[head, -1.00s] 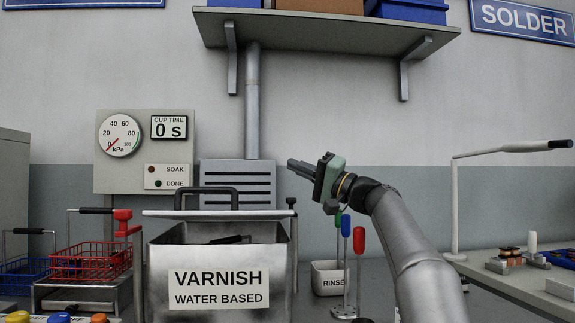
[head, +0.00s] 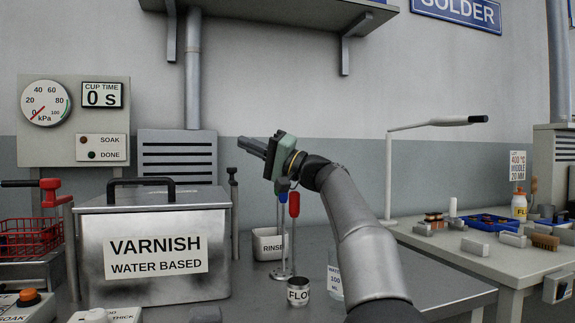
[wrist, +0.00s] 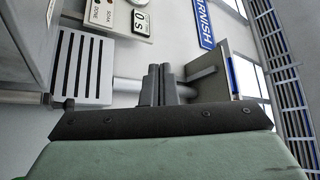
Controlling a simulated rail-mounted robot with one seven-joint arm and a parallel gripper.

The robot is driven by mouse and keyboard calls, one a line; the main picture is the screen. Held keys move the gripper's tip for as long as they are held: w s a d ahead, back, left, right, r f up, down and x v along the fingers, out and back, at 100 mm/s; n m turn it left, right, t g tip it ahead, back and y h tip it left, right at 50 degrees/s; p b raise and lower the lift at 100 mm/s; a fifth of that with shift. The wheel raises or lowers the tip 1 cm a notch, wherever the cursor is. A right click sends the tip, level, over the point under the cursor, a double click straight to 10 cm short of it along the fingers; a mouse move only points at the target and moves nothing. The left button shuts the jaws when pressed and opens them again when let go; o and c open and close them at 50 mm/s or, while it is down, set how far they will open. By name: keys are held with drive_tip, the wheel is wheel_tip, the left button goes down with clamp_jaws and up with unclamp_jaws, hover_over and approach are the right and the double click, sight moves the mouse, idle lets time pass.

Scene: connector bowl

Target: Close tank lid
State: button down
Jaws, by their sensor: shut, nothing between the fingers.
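The varnish tank (head: 190,285) is a metal box with a "VARNISH WATER BASED" label, at the left in the head view. Its flat metal lid (head: 190,197) with a black handle (head: 140,182) lies level on the tank's top, and no gap shows at the front. My gripper (head: 243,146) is up to the right of the lid, clear of it, pointing left. Its fingers are shut with nothing between them; they also show in the wrist view (wrist: 157,84), with no lid or tank there.
A red-handled rod (head: 294,205), a rinse cup (head: 268,243) and a flow cup (head: 298,292) stand right of the tank. A red basket (head: 30,238) is at its left. A shelf (head: 280,18) hangs above. The workbench (head: 480,262) at right holds several small items.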

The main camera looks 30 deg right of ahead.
drive_tip(key=v, duration=1.4)
drive_tip(key=shift+s, duration=0.1)
